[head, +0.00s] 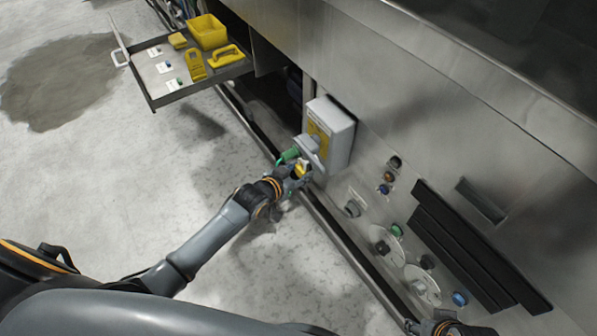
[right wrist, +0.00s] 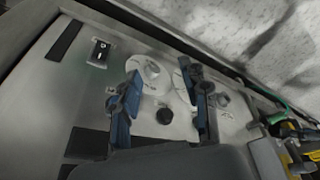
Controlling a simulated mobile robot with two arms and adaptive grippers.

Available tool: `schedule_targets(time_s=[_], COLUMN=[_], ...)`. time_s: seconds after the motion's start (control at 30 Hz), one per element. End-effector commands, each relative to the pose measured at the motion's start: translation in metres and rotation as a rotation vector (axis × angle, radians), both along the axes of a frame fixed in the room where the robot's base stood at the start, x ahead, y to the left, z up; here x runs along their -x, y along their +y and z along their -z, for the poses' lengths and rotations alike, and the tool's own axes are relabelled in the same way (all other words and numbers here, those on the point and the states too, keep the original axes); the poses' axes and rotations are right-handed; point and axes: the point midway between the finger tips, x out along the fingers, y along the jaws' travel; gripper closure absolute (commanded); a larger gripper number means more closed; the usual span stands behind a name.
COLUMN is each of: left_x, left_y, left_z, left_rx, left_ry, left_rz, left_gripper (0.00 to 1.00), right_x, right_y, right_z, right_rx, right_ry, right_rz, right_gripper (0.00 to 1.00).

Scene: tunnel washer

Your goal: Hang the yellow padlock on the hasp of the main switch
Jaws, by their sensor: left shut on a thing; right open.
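The main switch (head: 332,130) is a grey box with a yellow plate and a grey handle on its front, fixed to the steel wall. My left gripper (head: 303,172) is at the lower front of this box, shut on the small yellow padlock (head: 300,170), which the fingers largely hide. The hasp is too small and covered to make out, and I cannot tell whether the padlock touches it. My right gripper (right wrist: 165,105) is open and empty in the right wrist view, in front of the panel with round dials.
A pull-out tray (head: 160,95) at the upper left holds a yellow box (head: 207,31), other yellow items and small tags. A green part (head: 288,155) sits beside the left gripper. Knobs and dials (head: 387,246) stick out of the wall right of the switch. The floor at left is clear.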

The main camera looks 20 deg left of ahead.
Motion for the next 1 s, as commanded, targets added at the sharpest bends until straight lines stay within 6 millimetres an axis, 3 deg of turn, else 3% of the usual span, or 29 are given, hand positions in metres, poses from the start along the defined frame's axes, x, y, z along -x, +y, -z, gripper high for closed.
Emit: schedule_targets(time_s=[0.23, 0.5, 1.0], left_x=[-0.002, -0.006, -0.014], left_y=[-0.001, -0.005, -0.011], left_z=[-0.003, -0.003, 0.002], left_rx=[0.0, 0.001, 0.0], left_ry=[0.0, -0.001, -0.001], left_rz=[0.0, 0.0, 0.0], left_gripper=[0.89, 0.89, 0.89], right_x=[0.002, -0.001, 0.014], right_y=[0.0, 0.001, -0.002], right_z=[0.018, -0.009, -0.033], right_rx=[0.003, -0.002, 0.002], right_ry=[0.023, -0.01, -0.007], right_rz=[-0.001, -0.002, 0.0], right_gripper=[0.55, 0.55, 0.55])
